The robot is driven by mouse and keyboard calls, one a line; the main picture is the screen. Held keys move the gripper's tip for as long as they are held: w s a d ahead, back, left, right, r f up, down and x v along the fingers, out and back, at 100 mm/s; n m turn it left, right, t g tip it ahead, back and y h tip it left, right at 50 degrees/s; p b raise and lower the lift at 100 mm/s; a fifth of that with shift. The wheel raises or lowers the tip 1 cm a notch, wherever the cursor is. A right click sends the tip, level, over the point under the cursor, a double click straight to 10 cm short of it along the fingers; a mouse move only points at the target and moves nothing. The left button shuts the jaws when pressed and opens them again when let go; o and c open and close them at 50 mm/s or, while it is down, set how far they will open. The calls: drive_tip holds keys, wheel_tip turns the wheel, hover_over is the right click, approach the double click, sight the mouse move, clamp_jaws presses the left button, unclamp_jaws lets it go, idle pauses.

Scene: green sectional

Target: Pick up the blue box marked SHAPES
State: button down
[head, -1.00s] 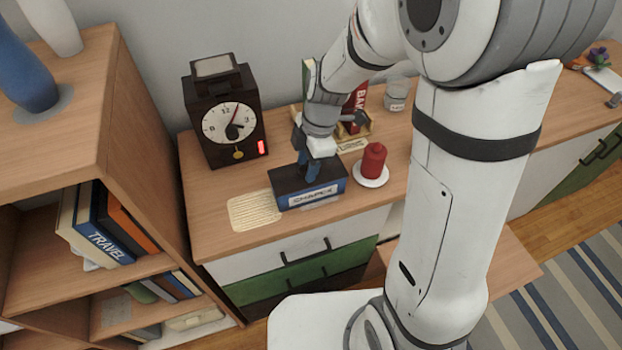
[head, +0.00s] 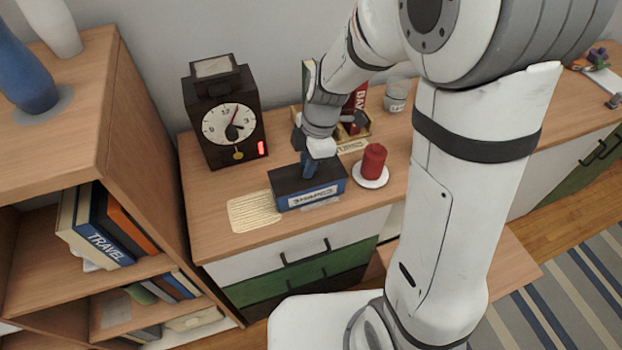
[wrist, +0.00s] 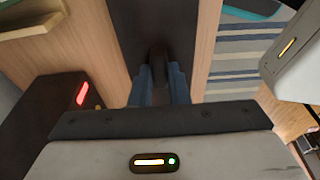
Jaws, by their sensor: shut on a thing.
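The blue box (head: 332,194) has a dark top and a pale label on its front; the label's lettering is too blurred to read in full. It is at the front of the wooden cabinet top, in the middle of the head view. My gripper (head: 309,172) points down onto the top of the box and is shut on it. In the wrist view my gripper (wrist: 158,85) has its blue fingers closed around a dark part of the box (wrist: 152,25). I cannot tell whether the box's underside touches the cabinet top.
A dark clock (head: 212,155) stands left of the box. A red candle on a white saucer (head: 372,183) is close on the right. A woven mat (head: 240,218) lies at the left. A wooden tray (head: 352,142) with a red book is behind. The cabinet's front edge is near.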

drive_tip(key=shift+r, duration=0.2)
drive_tip(key=shift+r+p, duration=1.75)
drive_tip(key=shift+r, duration=1.1)
drive_tip(key=shift+f, duration=0.1)
